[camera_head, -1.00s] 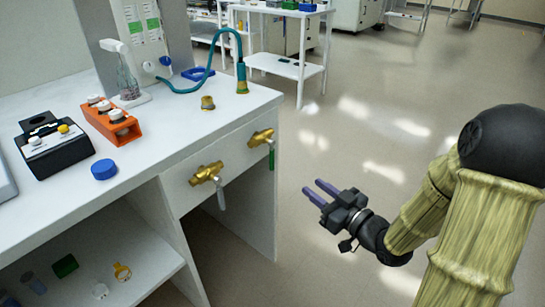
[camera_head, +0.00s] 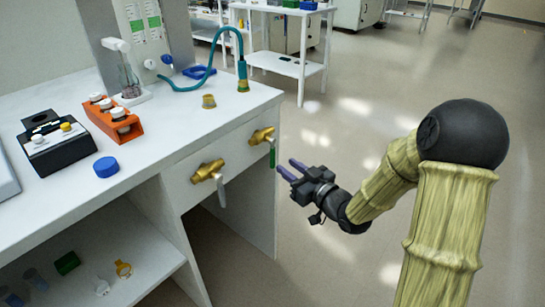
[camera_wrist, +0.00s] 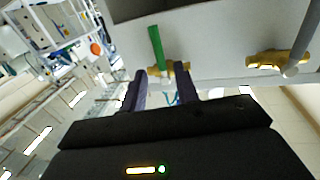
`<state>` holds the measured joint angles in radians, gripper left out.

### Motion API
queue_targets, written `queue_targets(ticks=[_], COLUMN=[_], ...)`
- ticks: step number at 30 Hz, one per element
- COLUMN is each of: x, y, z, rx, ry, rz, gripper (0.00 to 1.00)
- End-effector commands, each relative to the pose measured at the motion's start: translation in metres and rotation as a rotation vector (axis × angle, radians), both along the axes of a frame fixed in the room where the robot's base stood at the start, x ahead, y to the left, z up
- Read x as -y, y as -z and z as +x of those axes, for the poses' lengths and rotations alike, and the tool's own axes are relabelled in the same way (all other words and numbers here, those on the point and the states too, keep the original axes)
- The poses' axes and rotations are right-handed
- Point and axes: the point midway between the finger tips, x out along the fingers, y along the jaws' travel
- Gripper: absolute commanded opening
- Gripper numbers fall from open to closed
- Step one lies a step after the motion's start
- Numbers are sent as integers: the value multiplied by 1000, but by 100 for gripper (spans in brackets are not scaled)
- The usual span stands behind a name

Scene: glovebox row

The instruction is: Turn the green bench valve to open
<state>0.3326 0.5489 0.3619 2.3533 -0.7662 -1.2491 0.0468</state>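The green bench valve is a brass body (camera_head: 261,135) with a green lever (camera_head: 272,155) that hangs down, on the bench's front panel near its right corner. In the wrist view its green lever (camera_wrist: 157,46) and brass body show just ahead of my fingers. My gripper (camera_head: 287,171) is open and empty, a little right of and below the green lever in the head view. In the wrist view my two purple fingers (camera_wrist: 158,88) are apart, with the valve body seen between and beyond them. I see no contact.
A second brass valve (camera_head: 207,171) with a grey-white lever (camera_head: 221,190) sits left on the same panel. The white bench (camera_head: 170,140) holds an orange rack (camera_head: 113,118) and a blue cap (camera_head: 106,167). Open floor lies to the right.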

Motion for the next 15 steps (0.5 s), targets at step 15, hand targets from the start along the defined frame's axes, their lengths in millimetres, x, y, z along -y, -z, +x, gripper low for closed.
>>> queue_targets(ticks=[15], x=[-49], y=[1], z=[57], rx=[-1], ry=[0], rz=[1], gripper=[31])
